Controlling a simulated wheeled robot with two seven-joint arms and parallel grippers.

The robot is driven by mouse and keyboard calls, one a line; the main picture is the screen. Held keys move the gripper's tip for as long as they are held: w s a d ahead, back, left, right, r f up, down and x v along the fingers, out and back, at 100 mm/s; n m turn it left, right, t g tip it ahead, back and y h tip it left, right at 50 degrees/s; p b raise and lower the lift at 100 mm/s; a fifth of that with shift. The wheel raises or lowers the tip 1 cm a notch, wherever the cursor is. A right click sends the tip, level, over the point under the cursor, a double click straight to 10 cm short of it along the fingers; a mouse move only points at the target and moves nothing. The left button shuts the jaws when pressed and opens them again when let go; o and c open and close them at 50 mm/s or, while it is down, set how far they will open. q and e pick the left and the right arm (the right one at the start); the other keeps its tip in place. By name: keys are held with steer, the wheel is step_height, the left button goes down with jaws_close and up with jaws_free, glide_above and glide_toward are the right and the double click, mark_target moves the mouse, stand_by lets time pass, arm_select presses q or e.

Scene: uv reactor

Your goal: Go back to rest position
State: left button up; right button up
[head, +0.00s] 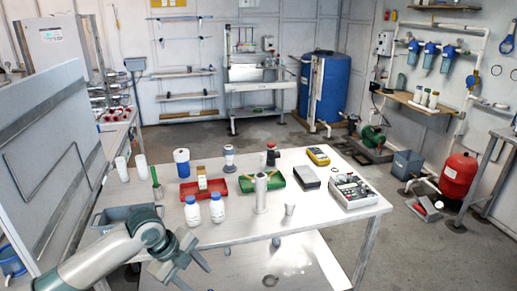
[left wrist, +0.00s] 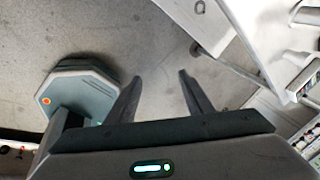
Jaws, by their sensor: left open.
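My left gripper (head: 192,262) is in front of the near edge of the white table (head: 335,211) in the head view, at the lower left. Its two fingers are spread apart with nothing between them. In the left wrist view the open fingers (left wrist: 158,82) point out over bare grey floor. My own base shows at the left of that view. My right gripper does not show in either view.
The table holds two white bottles (head: 217,208), a red tray (head: 203,189), a green tray (head: 262,182), a steel cylinder (head: 260,195), a small cup (head: 290,209) and a grey bin (head: 128,213). A grey panel (head: 45,160) stands at the left. Floor at the right is partly clear.

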arm_select(q)
steer(key=w+a+f+n+t, duration=0.15)
steer(key=f+n, duration=0.25)
steer(key=f, duration=0.6)
steer(key=w+a+f+n+t, duration=0.1)
steer(key=w+f+n, duration=0.3)
steer(key=f, duration=0.5)
steer(key=s+a+f+n+y, duration=0.1)
steer(key=s+a+f+n, duration=0.1)
steer(key=s+f, duration=0.35)
steer(key=s+a+f+n, duration=0.2)
steer(key=f+n, duration=0.1)
steer(key=f, duration=0.5)
steer(key=s+a+f+n+y, duration=0.1)
steer(key=s+a+f+n, duration=0.1)
steer(key=s+f, duration=0.35)
steer(key=s+a+f+n+g+y, duration=0.15)
steer(key=s+f+n, duration=0.25)
steer(key=s+f, duration=1.2)
steer(key=s+f+n+g, duration=0.1)
steer(key=s+f, duration=0.2)
steer(key=s, duration=1.1)
steer(key=s+d+f+n+g, duration=0.1)
steer(key=s+f+n, duration=0.1)
steer(key=s, duration=1.3)
steer(key=shift+s+f, duration=0.25)
steer(key=shift+f, duration=0.3)
steer(key=shift+d, duration=0.1)
